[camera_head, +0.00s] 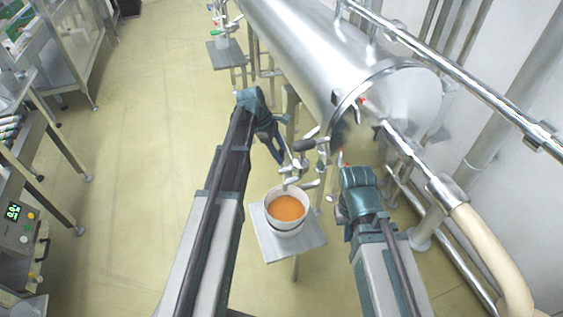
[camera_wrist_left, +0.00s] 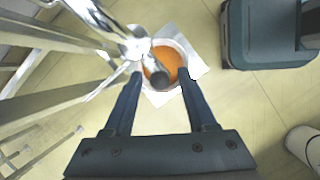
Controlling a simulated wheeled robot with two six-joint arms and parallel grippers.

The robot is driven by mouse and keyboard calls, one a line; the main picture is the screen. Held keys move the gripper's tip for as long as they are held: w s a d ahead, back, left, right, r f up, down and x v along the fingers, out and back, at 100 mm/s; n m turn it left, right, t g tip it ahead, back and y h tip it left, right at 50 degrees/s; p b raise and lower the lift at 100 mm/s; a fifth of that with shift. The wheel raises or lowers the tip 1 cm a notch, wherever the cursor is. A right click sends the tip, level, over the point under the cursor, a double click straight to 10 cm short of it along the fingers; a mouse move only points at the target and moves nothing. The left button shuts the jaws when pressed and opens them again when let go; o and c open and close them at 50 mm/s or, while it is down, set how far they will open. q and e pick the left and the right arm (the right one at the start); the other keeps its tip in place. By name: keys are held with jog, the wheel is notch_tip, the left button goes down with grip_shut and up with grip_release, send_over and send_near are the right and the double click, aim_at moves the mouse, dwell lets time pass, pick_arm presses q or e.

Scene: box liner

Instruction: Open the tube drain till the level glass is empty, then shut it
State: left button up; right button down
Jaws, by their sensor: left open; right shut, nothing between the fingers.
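A steel tank (camera_head: 320,50) lies across the back right. Steel drain fittings (camera_head: 292,178) hang at its near end, with a dark-gripped lever (camera_head: 303,145). A white bucket (camera_head: 270,213) of orange liquid stands below the fittings; it also shows in the left wrist view (camera_wrist_left: 172,88). My left gripper (camera_head: 282,156) is open beside the lever. In the left wrist view, the dark lever end (camera_wrist_left: 160,80) appears between the spread fingers (camera_wrist_left: 160,74); contact cannot be told. My right gripper (camera_head: 346,174) is shut and empty, right of the bucket. I cannot make out the level in a glass.
The bucket stands on a small square steel stand (camera_head: 267,246). A pale hose (camera_head: 490,245) and pipes run along the right wall. A second small stand (camera_head: 226,54) is farther back. Benches with equipment (camera_head: 22,222) line the left; the floor between is clear.

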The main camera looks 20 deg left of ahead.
pick_arm(q)
jog(key=shift+d+f+b, duration=0.25)
jog(key=shift+f+b, duration=0.05)
jog(key=shift+f, duration=0.35)
grip_shut()
dwell(1.0)
